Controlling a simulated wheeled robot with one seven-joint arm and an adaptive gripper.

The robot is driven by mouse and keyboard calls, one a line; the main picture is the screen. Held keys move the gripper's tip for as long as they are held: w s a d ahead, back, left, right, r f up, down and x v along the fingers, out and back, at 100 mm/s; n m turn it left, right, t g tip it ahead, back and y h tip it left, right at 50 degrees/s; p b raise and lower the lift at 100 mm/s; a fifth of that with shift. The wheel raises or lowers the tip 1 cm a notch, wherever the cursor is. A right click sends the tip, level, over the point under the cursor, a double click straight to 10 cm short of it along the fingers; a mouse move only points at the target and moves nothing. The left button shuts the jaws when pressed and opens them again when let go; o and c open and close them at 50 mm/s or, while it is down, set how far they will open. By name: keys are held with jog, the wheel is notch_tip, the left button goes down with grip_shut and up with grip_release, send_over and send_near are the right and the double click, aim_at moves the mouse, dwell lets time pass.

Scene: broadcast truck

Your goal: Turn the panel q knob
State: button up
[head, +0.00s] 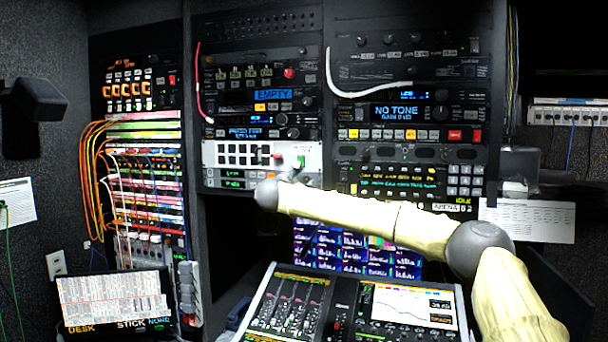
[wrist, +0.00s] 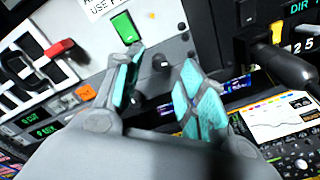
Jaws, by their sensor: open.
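In the wrist view, a small dark round knob (wrist: 162,61) on the pale panel (wrist: 85,32) shows between the tips of my gripper (wrist: 158,66). The two teal-padded fingers are open, one on either side of the knob in the picture. I cannot tell whether they touch it, and no label confirms it as the panel q knob.
Near the knob are a lit green switch (wrist: 124,26) and a red lever (wrist: 59,48). A black protruding part (wrist: 280,62) is at the right. In the head view, a mixing console (head: 345,312) stands below, and orange cables (head: 90,170) hang at the left.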

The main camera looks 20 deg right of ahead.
aim_at(305, 179)
jog(key=shift+p+x, duration=0.7)
jog(key=shift+x, duration=1)
grip_shut()
